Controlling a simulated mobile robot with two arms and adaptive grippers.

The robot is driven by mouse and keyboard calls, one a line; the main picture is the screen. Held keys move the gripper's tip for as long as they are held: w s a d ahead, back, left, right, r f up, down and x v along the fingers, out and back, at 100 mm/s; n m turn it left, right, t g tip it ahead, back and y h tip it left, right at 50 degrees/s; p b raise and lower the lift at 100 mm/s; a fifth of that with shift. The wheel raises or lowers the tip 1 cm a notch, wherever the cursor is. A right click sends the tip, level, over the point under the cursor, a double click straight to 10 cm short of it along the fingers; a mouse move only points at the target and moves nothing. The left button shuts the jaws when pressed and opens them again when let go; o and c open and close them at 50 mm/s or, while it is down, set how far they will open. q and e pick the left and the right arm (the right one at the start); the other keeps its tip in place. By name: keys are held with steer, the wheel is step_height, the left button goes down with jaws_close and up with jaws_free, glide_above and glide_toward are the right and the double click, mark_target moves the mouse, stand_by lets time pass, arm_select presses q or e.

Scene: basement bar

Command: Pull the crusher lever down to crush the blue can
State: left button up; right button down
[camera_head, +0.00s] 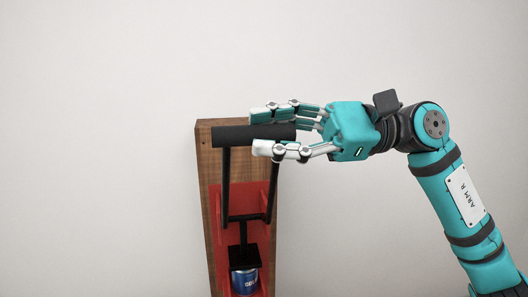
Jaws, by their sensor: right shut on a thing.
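The can crusher has a black lever with a thick dark handle bar (230,134) at the top, in front of an upright wooden board (210,165). Two black side arms run down from the handle to a black press plate (243,259). The blue can (244,281) stands upright in the red frame (272,255), right under the plate; its lower end is near the bottom picture edge. My right gripper (260,131) comes in from the right and is shut on the right part of the handle, one finger above and one below. My left gripper is not in view.
A plain pale wall (100,130) fills the background. The space to the left of the wooden board is free. My right arm takes up the right side of the view.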

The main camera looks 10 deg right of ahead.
arm_select(q)
step_height(320, 180, down, 7)
steer(key=b, duration=0.5)
arm_select(e)
steer(key=s+f+n, duration=0.1)
steer(key=s+f, duration=0.3)
steer(key=s, duration=0.1)
steer(key=shift+f, duration=0.35)
arm_select(q)
steer(key=shift+r, duration=0.1)
arm_select(e)
steer(key=c, duration=1.1)
jaws_free()
arm_select(q)
steer(key=shift+d, duration=0.1)
arm_select(e)
steer(key=shift+r, duration=0.1)
arm_select(q)
steer(key=shift+s, duration=0.1)
arm_select(e)
steer(key=d, duration=1.2)
